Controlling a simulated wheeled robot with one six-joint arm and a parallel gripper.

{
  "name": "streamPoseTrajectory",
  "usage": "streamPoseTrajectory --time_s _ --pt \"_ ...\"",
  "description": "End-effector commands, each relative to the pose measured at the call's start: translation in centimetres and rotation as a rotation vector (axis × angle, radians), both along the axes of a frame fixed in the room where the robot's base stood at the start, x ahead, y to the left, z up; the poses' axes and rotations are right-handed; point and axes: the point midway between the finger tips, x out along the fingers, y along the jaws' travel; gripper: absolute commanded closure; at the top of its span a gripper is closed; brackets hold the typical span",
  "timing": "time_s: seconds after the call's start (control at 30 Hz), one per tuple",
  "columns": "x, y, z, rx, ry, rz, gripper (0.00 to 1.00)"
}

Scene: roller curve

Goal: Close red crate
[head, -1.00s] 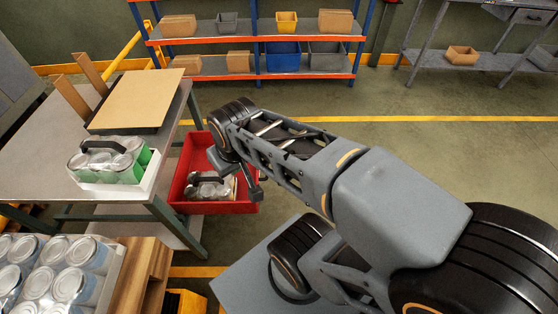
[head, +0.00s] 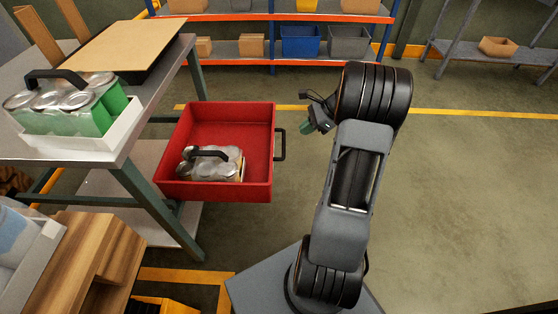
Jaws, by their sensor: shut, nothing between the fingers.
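The red crate (head: 258,189) is a drawer-like box pulled out to the right from under the grey table. A dark handle (head: 281,145) sits on its right side. Inside lies a pack of cans (head: 212,162) with a black carry handle. My gripper (head: 305,110) is to the right of the crate and its handle, apart from both. It is small in the picture, shut and empty.
The grey table (head: 122,150) stands at left, bearing a white tray of cans (head: 130,130) and a cardboard-topped box (head: 130,38). A wooden pallet (head: 85,255) is at the lower left. Shelves (head: 270,65) stand at the back. The floor (head: 460,200) at right is clear.

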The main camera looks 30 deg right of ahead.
Motion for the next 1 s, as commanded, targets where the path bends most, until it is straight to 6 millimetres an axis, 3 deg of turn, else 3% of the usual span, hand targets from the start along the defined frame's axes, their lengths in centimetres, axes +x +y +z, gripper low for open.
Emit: streamPoseTrajectory --time_s 0.03,0.27,0.8,1.0 --pt "0.1 -1.0 -2.0 0.029 0.011 -0.043 1.00" --pt "0.6 -2.0 -4.6 0.094 0.032 -0.128 1.00" --pt "3.8 3.8 -11.4 0.094 0.034 -0.127 1.00" --pt "5.0 5.9 -11.0 0.093 0.032 -0.126 1.00"
